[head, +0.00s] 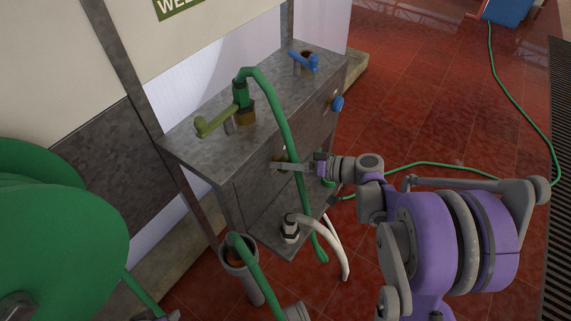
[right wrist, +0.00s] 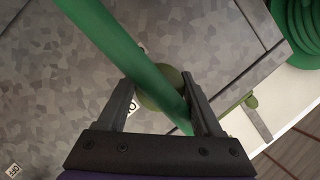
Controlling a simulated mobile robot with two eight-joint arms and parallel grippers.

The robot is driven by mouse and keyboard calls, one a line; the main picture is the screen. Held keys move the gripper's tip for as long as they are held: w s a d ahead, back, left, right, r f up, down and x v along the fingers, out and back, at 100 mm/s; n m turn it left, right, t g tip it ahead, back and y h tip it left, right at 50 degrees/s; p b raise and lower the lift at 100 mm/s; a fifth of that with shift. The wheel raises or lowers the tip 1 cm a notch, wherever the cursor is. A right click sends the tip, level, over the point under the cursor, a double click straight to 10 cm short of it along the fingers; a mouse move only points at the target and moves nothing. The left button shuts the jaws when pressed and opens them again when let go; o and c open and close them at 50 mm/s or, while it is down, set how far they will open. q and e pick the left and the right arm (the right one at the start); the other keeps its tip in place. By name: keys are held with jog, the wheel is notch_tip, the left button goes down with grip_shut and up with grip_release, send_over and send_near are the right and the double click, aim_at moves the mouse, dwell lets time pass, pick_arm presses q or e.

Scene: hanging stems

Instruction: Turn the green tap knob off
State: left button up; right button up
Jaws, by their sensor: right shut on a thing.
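The olive-green tap knob (head: 279,161) is on the front face of the grey metal cabinet (head: 205,158). In the right wrist view the round knob (right wrist: 160,98) sits between my two fingers, partly covered by a green hose (right wrist: 125,62) that crosses in front of it. My right gripper (head: 285,165) reaches in from the right and is shut on the knob; it also shows in the right wrist view (right wrist: 166,98). A small white label (right wrist: 131,106) beside the knob is partly hidden.
A blue tap (head: 305,61) and blue knob (head: 337,103) are to the right. A large green reel (head: 60,235) fills the lower left.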

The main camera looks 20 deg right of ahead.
jog(key=m+y, duration=0.2)
jog(key=m, duration=0.1)
jog(key=shift+b, duration=0.4)
jog(key=m+y+b, duration=0.1)
jog(key=m, duration=0.3)
jog(key=shift+t, duration=0.4)
jog(key=shift+r+y, duration=0.1)
jog(key=shift+y, duration=0.2)
jog(key=o, duration=1.3)
jog(key=shift+o, duration=0.2)
jog(key=p+v, duration=0.1)
jog(key=v, duration=0.9)
jog(key=shift+s+d, duration=0.3)
